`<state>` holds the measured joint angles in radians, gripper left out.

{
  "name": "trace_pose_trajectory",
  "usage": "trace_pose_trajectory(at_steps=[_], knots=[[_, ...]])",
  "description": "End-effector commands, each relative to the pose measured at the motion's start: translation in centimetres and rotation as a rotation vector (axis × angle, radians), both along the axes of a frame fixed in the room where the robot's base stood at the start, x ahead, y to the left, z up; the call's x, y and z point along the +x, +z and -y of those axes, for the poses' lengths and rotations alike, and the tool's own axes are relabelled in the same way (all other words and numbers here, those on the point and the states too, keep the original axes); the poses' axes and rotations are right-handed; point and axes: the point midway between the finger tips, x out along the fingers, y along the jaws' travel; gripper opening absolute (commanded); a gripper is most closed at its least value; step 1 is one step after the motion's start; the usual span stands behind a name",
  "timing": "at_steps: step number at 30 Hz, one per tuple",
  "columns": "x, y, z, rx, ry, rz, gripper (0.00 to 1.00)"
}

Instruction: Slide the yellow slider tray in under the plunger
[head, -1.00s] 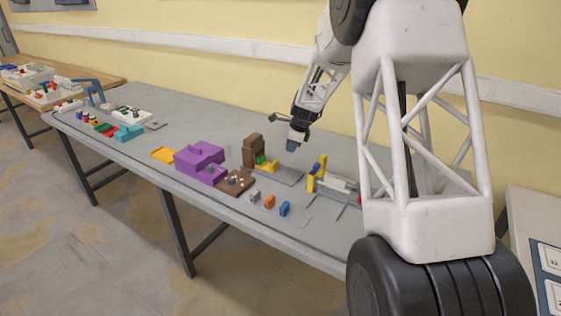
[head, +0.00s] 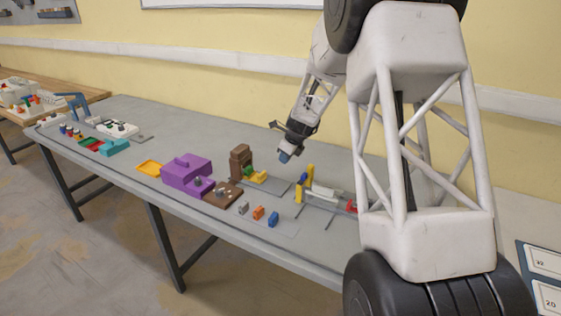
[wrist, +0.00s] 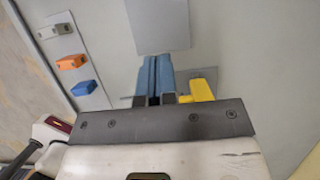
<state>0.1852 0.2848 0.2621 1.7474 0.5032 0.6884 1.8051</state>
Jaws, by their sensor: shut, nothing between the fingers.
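A brown upright press (head: 240,160) stands on the table in the head view, with a green piece (head: 247,171) at its foot. The yellow slider tray (head: 258,176) shows low at the right side of the press; how far in it sits is too small to tell. I cannot make out the plunger separately. My gripper (head: 285,157) is above the table, right of the press and apart from it. In the wrist view its blue fingers (wrist: 155,72) are together with nothing between them. The press and tray are not seen there.
A yellow post fixture (head: 304,184) stands right of the press. A purple box (head: 184,175), a brown block (head: 222,195) and a flat orange-yellow tray (head: 149,168) lie left. Small grey, orange (head: 258,213) and blue blocks line the front. A grey plate (wrist: 160,22) lies bare.

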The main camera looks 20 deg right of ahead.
Motion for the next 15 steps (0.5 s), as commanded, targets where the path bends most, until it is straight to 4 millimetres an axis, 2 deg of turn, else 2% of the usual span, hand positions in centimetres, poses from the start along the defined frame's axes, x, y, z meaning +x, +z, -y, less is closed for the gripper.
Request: trace_pose_trajectory(at_steps=[5, 15], knots=[[0.4, -1.6, -0.5, 0.001, 0.001, -0.002, 0.00], [1.7, -6.3, -1.8, 0.001, 0.000, -0.002, 0.00]])
